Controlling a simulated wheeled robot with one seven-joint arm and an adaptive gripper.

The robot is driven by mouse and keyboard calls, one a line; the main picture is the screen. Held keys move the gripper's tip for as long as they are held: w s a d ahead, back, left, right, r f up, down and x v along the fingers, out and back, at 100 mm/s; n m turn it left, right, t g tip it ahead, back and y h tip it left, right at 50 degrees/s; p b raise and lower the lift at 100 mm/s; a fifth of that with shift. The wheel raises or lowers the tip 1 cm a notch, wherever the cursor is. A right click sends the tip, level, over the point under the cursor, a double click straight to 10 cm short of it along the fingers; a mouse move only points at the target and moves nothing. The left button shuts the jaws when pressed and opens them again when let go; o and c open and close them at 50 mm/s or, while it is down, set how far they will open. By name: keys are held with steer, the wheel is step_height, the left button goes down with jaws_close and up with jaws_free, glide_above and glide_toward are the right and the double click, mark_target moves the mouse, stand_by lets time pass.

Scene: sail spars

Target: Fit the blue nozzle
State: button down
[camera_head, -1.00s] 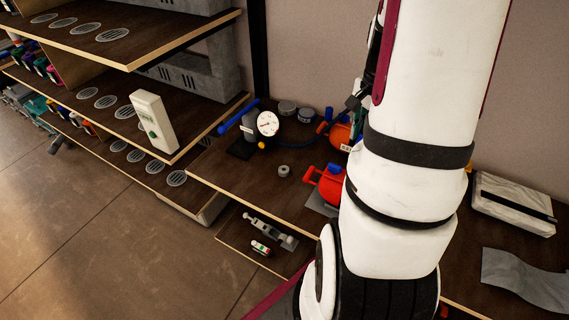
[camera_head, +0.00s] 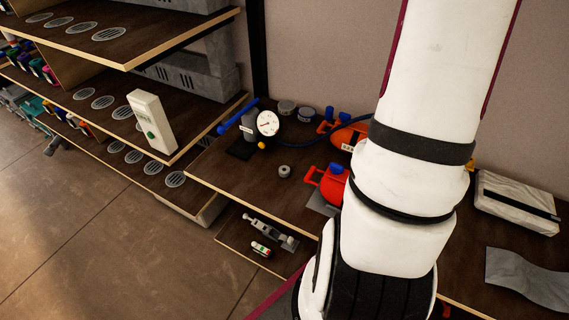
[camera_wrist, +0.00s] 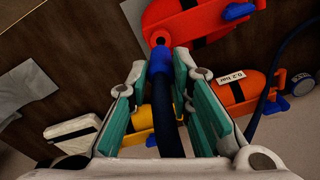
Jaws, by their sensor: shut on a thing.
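In the wrist view my gripper (camera_wrist: 160,78) is shut on the blue nozzle (camera_wrist: 160,64), with its dark hose (camera_wrist: 168,130) running back between the teal-lined fingers. The nozzle's tip is close to a red inlet stub (camera_wrist: 160,40) on the red float (camera_wrist: 195,22). I cannot tell whether nozzle and stub touch. In the head view the red float (camera_head: 328,186) with a blue cap lies on the bench, and my arm hides the gripper and nozzle.
An orange float (camera_wrist: 238,92) labelled 0.2 bar and a yellow float (camera_wrist: 138,120) lie nearby. A pump with a blue handle (camera_head: 238,116) and round gauge (camera_head: 267,123) stands at the bench's left. A folded grey pack (camera_head: 516,201) lies right.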

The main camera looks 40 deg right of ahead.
stand_by(0.5)
steer(key=shift+f+b, duration=0.3)
steer(key=shift+f, duration=1.25)
steer(key=shift+d+f, duration=0.1)
steer(key=shift+f, duration=0.65)
stand_by(0.4)
steer(key=shift+w+f, duration=0.1)
steer(key=shift+f, duration=0.25)
steer(key=shift+f+b, duration=0.3)
steer(key=shift+f, duration=0.05)
steer(key=c, duration=1.4)
jaws_free()
steer(key=shift+o, duration=0.2)
steer(key=r, duration=1.2)
steer(key=shift+a, duration=0.25)
